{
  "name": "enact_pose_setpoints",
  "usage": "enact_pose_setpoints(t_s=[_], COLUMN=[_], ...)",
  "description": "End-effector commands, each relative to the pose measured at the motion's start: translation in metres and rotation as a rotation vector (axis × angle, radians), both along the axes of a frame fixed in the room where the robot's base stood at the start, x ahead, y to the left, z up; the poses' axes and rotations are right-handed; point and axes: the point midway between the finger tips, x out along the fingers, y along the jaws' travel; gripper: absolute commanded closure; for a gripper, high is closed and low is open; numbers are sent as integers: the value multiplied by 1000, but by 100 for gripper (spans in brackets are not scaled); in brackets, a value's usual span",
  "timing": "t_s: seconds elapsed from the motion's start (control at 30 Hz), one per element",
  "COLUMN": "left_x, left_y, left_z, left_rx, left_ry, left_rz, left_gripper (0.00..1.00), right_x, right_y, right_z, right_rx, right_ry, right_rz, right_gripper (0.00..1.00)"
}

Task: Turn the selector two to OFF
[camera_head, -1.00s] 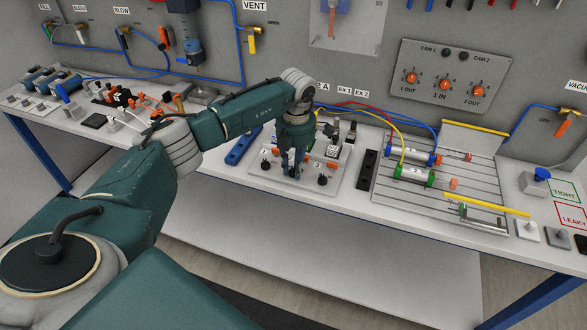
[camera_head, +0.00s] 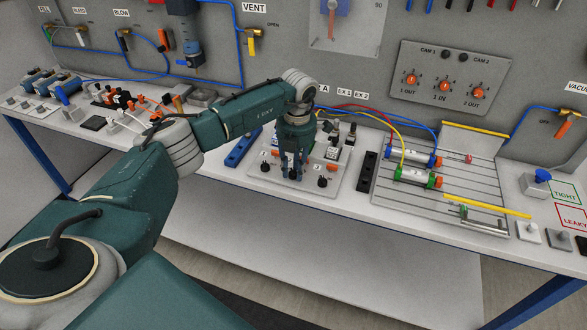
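A light plate (camera_head: 283,185) on the bench carries black selector knobs along its front. A left knob (camera_head: 265,168) and a right knob (camera_head: 322,182) show clearly. My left gripper (camera_head: 291,175) points down over the middle of this plate, between those two knobs. The middle knob, which fits selector two, is mostly hidden behind its fingers. I cannot tell whether the fingers touch or grip the knob, or which way the knob points. My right gripper is not in view.
A blue-ended cylinder (camera_head: 412,155) and a green-ended cylinder (camera_head: 413,177) lie on a slotted board (camera_head: 400,200) to the right. A black block (camera_head: 367,172) stands between plate and board. Small fittings with hoses (camera_head: 345,135) stand close behind the gripper.

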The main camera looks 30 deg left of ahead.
Motion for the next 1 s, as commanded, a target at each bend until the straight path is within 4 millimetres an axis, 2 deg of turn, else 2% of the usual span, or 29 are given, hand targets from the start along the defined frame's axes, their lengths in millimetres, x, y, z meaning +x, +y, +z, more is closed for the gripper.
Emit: enact_pose_setpoints(t_s=[0.33,0.47,0.8,1.0], left_x=[0,0,0,-1], left_y=[0,0,-4,-6], left_z=[1,10,80,110], left_rx=[1,1,1,0], left_ry=[1,0,-3,-1], left_rz=[-2,-2,-2,-2], left_gripper=[59,59,59,59], right_x=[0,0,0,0], right_y=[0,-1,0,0], right_z=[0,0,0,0], right_rx=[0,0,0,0], right_ry=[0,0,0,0], right_rz=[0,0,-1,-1], right_gripper=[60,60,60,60])
